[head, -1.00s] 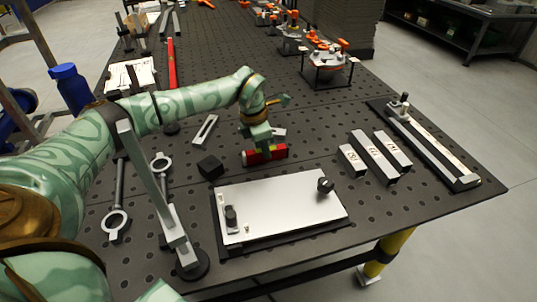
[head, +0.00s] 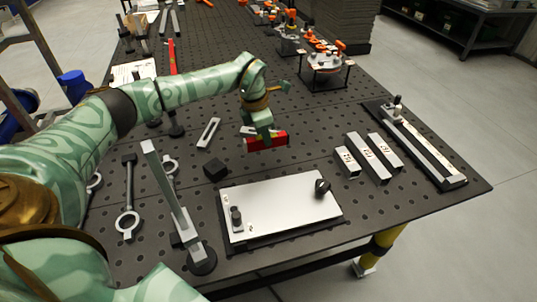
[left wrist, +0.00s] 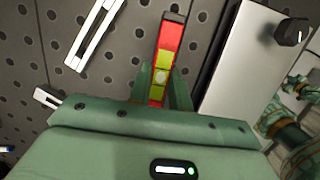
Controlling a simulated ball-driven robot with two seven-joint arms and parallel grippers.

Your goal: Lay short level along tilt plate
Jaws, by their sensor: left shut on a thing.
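The short level (head: 268,144) is a small red bar. In the left wrist view it also shows yellow-green parts and a round vial (left wrist: 168,50). My left gripper (head: 262,132) is shut on the level and holds it behind the tilt plate. The tilt plate (head: 280,205) is a flat white plate on a dark base at the table's front, with a dark knob (head: 322,187) at its right and another (head: 236,217) at its left front. Its edge shows right of the level in the left wrist view (left wrist: 235,60). My right gripper is not in view.
A black block (head: 214,170) sits behind the plate's left corner. An upright grey square stand (head: 172,200) is left of the plate. Several marked grey blocks (head: 368,160) and a long rail fixture (head: 425,145) lie to the right. A slotted bar (head: 209,133) lies left of the gripper.

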